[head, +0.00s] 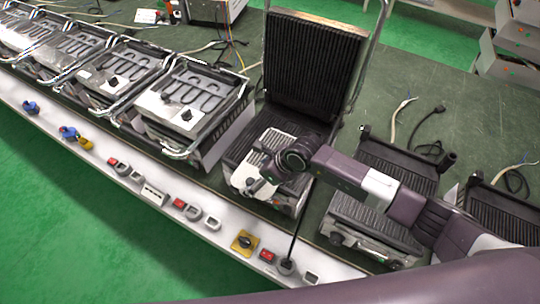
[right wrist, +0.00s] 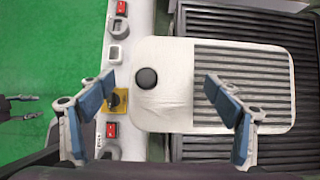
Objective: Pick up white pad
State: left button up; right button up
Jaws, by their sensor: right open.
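The white pad (head: 246,176) lies on the lower plate of an open contact grill (head: 228,150). In the right wrist view the pad (right wrist: 180,115) is a rounded plate with a smooth white part, a black round knob (right wrist: 146,78) and grey ridges. My right gripper (head: 268,168) is over the pad and hides part of it in the head view. In the right wrist view its blue-padded fingers (right wrist: 160,86) are wide apart on either side of the knob, with nothing between them gripped. A small dark part at that view's left edge may be my left gripper (right wrist: 20,108).
The grill's ribbed lid (head: 312,65) stands upright behind the pad. More appliances (head: 190,100) line the bench to the left, and ribbed grills (head: 385,185) stand to the right. A white ledge (head: 150,193) with switches and a yellow-plated knob (head: 244,241) runs along the front.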

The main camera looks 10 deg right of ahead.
jog(key=shift+x, duration=1)
jog(key=shift+c, duration=0.2)
jog(key=shift+s, duration=0.1)
grip_shut()
